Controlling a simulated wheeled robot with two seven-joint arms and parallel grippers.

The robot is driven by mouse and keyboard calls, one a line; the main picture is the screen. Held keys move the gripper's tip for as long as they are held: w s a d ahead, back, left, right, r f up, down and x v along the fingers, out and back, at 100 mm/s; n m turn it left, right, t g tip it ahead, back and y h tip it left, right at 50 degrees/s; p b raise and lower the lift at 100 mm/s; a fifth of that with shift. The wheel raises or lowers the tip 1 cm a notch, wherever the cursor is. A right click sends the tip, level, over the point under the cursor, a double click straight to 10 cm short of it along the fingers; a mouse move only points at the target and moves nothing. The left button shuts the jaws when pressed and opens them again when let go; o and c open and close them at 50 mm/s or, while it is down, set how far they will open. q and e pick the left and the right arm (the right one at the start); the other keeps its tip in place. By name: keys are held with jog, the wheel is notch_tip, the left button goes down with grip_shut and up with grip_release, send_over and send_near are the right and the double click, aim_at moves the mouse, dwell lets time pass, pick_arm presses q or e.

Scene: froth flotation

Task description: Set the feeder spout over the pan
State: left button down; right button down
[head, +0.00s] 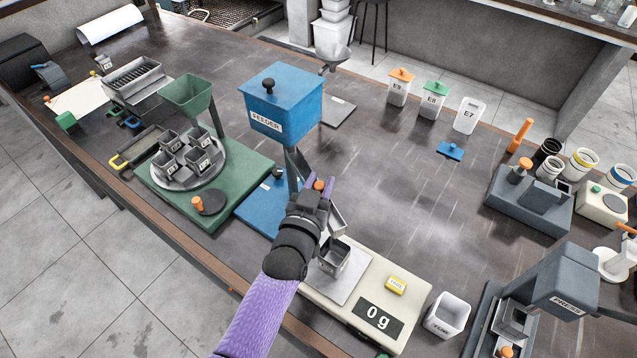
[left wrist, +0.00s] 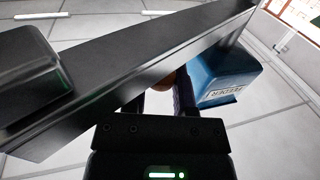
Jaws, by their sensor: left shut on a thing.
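The blue feeder (head: 280,105) stands on its blue base near the middle of the table. Its grey spout (head: 337,217) is partly hidden by my left gripper (head: 322,190). The spout is a long dark trough across the left wrist view (left wrist: 120,75). My left gripper is shut on the spout's orange knob (head: 319,184), which shows between the fingers in the left wrist view (left wrist: 163,84). The square grey pan (head: 334,259) stands on the scale plate, close to the spout's lower end. I cannot tell whether that end is directly above it. My right gripper is out of view.
The scale (head: 377,275) reads 0 g and carries a yellow button. A white cup (head: 447,315) and the grey press (head: 560,280) stand to the right. A green splitter (head: 190,165) with several cups stands left. The table behind the scale is mostly clear.

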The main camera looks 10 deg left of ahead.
pick_arm(q)
jog(key=c, duration=0.8)
grip_release()
jog(key=shift+d, duration=0.1)
jog(key=o, duration=0.4)
jog(key=shift+w+d, duration=0.1)
jog(key=shift+c, duration=0.2)
jog(key=s+a, duration=0.1)
jog(key=s, duration=0.9)
jog(key=shift+a, duration=0.35)
